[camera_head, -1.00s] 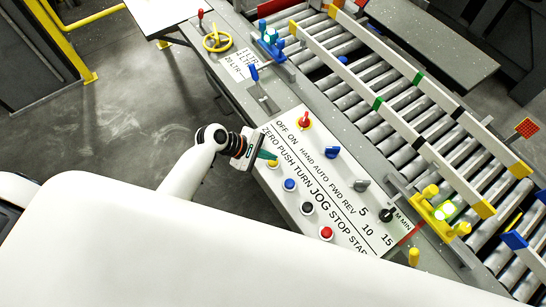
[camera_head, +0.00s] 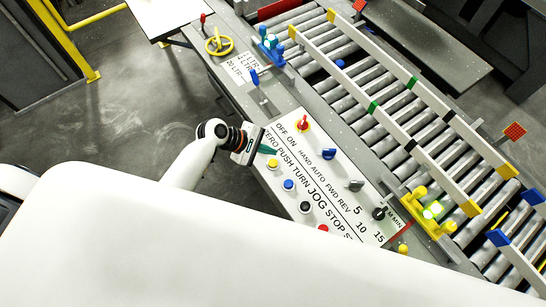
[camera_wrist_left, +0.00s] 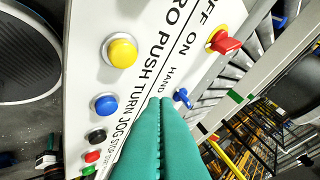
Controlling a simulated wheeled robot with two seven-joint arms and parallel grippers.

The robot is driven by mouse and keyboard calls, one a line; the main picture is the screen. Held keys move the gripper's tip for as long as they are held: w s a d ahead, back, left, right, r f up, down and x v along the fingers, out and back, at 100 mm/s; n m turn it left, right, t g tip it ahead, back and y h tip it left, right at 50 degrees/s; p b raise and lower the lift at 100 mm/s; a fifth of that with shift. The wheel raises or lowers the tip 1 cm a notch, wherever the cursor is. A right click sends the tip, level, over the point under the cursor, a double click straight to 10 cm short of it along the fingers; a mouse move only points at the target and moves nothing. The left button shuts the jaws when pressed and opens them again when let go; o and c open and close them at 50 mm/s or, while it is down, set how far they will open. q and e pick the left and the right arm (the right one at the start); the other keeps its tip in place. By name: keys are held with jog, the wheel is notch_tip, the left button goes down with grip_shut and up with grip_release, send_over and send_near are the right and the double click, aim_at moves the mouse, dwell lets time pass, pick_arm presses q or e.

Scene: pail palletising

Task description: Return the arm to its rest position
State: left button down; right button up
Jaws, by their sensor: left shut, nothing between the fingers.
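My left gripper (camera_head: 268,149) is at the upper left edge of the white control panel (camera_head: 335,217) in the head view, near the yellow button (camera_head: 272,164). Its green fingers (camera_wrist_left: 158,140) are closed together and empty in the left wrist view, over the panel lettering. The yellow button (camera_wrist_left: 122,53) shows up and to the left of the fingertips there, apart from them. The red switch (camera_wrist_left: 223,41) is at upper right and the blue switch (camera_wrist_left: 183,97) is just right of the fingertips. My right gripper is not in view.
A roller conveyor (camera_head: 352,95) with white rails runs along the right. A yellow handwheel (camera_head: 218,44) and a blue lever (camera_head: 255,76) stand on the console beyond the panel. Blue (camera_head: 288,184) and black (camera_head: 305,207) buttons line the panel. Open floor (camera_head: 130,125) lies left of my arm.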

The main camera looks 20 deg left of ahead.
pick_arm(q)
jog(key=shift+r, duration=0.1)
dwell(0.3)
jog(key=s+a+r+m+y, duration=0.35)
jog(key=s+r+m, duration=0.25)
jog(key=s+m, duration=0.3)
jog(key=s+a+r+m+y, duration=0.3)
jog(key=s+r+m+y, duration=0.2)
jog(key=s+m, duration=0.4)
notch_tip(320, 180, down, 31)
jog(key=s+n+g+b, duration=0.1)
jog(key=s+g+b, duration=0.1)
jog(key=b, duration=0.4)
jog(key=s+a+f+b, duration=0.1)
jog(key=s+f+b, duration=0.1)
jog(key=s+f, duration=0.6)
jog(key=s+a+f+g+b, duration=0.1)
jog(key=s+f+b, duration=0.2)
jog(key=s+f, duration=0.6)
notch_tip(320, 180, down, 5)
jog(key=shift+a, duration=0.3)
